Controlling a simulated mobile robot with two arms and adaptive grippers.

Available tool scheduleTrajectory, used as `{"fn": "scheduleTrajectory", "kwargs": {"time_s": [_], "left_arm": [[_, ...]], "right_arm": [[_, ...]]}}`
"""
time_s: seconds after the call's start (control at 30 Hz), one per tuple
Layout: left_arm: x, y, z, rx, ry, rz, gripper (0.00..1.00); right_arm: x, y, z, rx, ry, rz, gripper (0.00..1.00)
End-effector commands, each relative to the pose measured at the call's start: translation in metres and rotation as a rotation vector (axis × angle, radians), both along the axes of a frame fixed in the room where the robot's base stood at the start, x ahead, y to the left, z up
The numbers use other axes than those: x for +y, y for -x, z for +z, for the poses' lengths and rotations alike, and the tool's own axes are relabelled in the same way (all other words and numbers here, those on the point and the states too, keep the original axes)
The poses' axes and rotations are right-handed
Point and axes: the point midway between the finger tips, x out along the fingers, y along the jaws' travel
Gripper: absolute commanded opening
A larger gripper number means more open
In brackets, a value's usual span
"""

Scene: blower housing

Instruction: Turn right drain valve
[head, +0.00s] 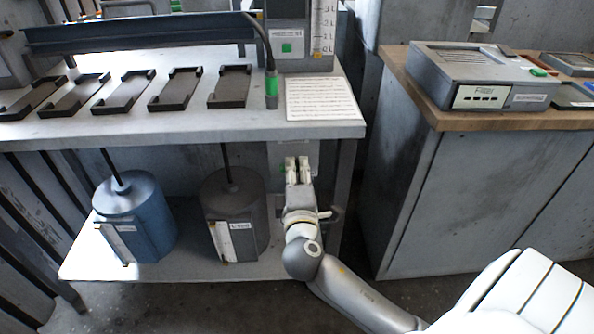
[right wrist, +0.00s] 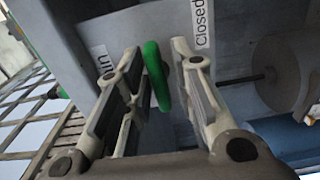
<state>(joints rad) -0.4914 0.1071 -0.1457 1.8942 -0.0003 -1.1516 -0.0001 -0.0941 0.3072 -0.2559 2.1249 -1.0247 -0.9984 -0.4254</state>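The green drain valve handle (right wrist: 157,76) shows in the right wrist view, on a grey panel between a label ending in "in" (right wrist: 102,62) and a "Closed" label (right wrist: 201,22). My right gripper (right wrist: 155,52) is open, with one finger on each side of the handle and a visible gap around it. In the head view my right gripper (head: 298,163) is just below the front edge of the bench top, and it largely hides the valve there. My left gripper is not in view.
The grey bench top (head: 220,130) overhangs the gripper. A blue canister (head: 140,215) and a dark canister (head: 233,210) stand on the lower shelf (head: 190,268) to the left. A grey cabinet (head: 440,210) stands to the right, with open floor before it.

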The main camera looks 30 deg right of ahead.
Motion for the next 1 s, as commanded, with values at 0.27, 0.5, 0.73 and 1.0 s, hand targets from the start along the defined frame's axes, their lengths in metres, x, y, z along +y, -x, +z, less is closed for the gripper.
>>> {"fn": "scheduleTrajectory", "kwargs": {"time_s": [0.27, 0.5, 0.73, 1.0], "left_arm": [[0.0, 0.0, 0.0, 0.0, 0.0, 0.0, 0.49], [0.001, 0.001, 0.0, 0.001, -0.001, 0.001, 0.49], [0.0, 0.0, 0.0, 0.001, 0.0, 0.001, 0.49], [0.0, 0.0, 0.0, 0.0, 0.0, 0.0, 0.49]], "right_arm": [[0.0, 0.0, 0.001, -0.003, 0.003, -0.001, 0.33], [0.008, 0.012, 0.0, -0.001, 0.001, 0.001, 0.33], [0.032, 0.052, -0.001, 0.003, -0.002, 0.0, 0.33], [0.055, 0.09, 0.0, 0.001, 0.0, 0.0, 0.33]]}}
